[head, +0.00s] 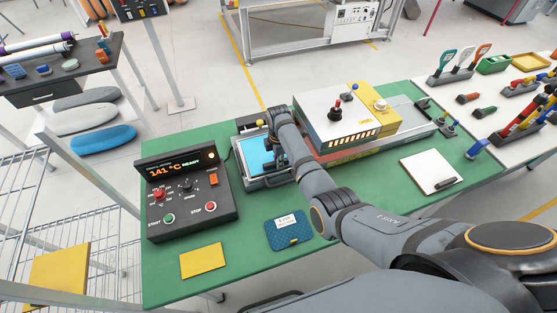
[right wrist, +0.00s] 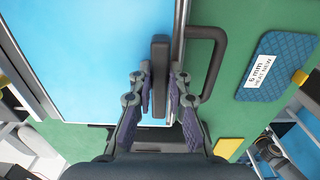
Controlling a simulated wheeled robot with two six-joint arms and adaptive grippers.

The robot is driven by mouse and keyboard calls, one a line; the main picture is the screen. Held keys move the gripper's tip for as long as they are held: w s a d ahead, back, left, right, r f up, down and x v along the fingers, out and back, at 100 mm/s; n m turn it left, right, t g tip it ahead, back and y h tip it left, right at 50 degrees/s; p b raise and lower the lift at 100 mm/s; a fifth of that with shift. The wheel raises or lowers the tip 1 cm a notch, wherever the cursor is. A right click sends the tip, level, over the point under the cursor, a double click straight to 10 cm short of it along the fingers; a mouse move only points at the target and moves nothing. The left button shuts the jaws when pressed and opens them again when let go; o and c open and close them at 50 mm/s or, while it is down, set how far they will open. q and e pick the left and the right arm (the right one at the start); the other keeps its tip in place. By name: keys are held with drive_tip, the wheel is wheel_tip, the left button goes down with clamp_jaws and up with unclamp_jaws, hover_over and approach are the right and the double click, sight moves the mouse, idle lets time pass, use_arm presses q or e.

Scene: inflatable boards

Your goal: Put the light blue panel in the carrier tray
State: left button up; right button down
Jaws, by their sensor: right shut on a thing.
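The light blue panel (head: 256,152) lies over the grey carrier tray (head: 268,182), within its outline, in the middle of the green table. My right gripper (head: 277,162) reaches over the panel's right side. In the right wrist view, my right gripper (right wrist: 160,95) is shut on a dark upright grip bar (right wrist: 160,60) at the edge of the panel (right wrist: 85,50). The tray's rim (right wrist: 181,35) and dark loop handle (right wrist: 220,55) are just right of the fingers. I cannot tell whether the panel touches the tray floor. My left gripper is out of view.
A black control box (head: 188,195) reading 141 °C stands left of the tray. A white-and-yellow machine (head: 345,118) stands close on the right. A blue quilted pad (head: 289,231) and a yellow sheet (head: 201,260) lie in front.

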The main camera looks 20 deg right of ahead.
drive_tip(key=shift+w, duration=0.1)
drive_tip(key=c, duration=1.3)
unclamp_jaws()
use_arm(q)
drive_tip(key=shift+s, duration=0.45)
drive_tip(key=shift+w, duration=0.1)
use_arm(e)
drive_tip(key=shift+r, duration=0.1)
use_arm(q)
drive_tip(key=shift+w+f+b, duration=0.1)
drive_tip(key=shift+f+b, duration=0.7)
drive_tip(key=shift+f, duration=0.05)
use_arm(e)
wheel_tip(320, 180, up, 12)
drive_tip(key=shift+s+f, duration=0.2)
